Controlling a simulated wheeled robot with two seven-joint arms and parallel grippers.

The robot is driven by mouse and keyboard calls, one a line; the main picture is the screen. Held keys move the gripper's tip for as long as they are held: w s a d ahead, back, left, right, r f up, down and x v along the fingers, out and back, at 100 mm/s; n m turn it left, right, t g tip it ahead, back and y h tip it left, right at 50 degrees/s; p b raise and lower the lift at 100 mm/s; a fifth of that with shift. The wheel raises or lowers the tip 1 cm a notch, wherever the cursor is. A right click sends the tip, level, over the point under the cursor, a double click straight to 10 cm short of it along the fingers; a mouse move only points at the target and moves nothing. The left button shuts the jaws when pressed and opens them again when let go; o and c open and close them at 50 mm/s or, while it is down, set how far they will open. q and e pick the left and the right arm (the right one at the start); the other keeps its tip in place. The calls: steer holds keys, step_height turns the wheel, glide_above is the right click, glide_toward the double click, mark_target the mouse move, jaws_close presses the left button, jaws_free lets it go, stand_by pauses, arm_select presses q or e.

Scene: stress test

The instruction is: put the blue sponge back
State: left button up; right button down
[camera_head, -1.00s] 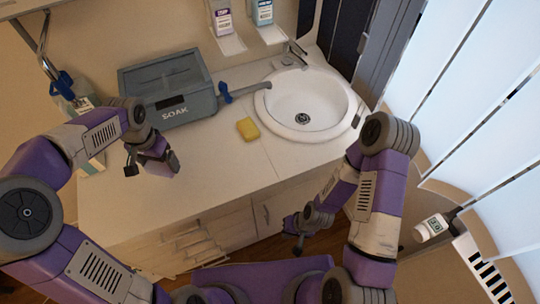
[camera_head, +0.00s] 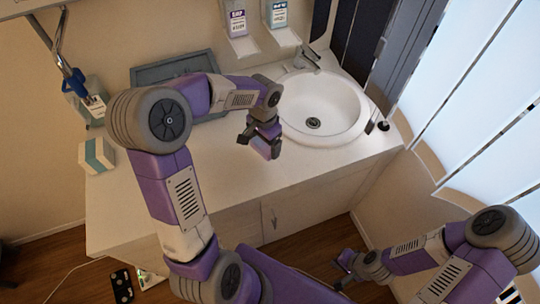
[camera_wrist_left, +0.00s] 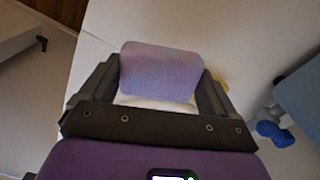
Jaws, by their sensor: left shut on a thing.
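My left gripper (camera_head: 259,138) is shut on the blue sponge (camera_wrist_left: 162,72), a lavender-blue block with a pale underside, seen between the fingers in the left wrist view. In the head view the sponge (camera_head: 266,148) is a small purplish patch between the fingers, above the counter near the sink's left rim. A sliver of yellow (camera_wrist_left: 223,86) shows beside the right finger in the wrist view; the yellow sponge is hidden in the head view. My right gripper (camera_head: 345,264) is low at the front, away from the counter; its fingers are too small to read.
The white sink (camera_head: 318,105) is right of my left gripper. The grey tub (camera_head: 172,70) is mostly behind my left arm. A white and teal box (camera_head: 97,155) is at the counter's left edge. Two dispensers (camera_head: 237,22) hang behind. The counter front (camera_head: 250,195) is clear.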

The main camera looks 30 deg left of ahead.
mark_target(265, 144)
arm_select(q)
steer(key=shift+f+b, duration=0.65)
steer(key=shift+f, duration=2.4)
steer(key=shift+d, duration=0.1)
steer(key=shift+f, duration=0.15)
steer(key=o, duration=0.9)
steer(key=shift+r, duration=0.2)
step_height(265, 144, up, 12)
steer(key=p, duration=0.2)
steer(key=shift+p, duration=0.4)
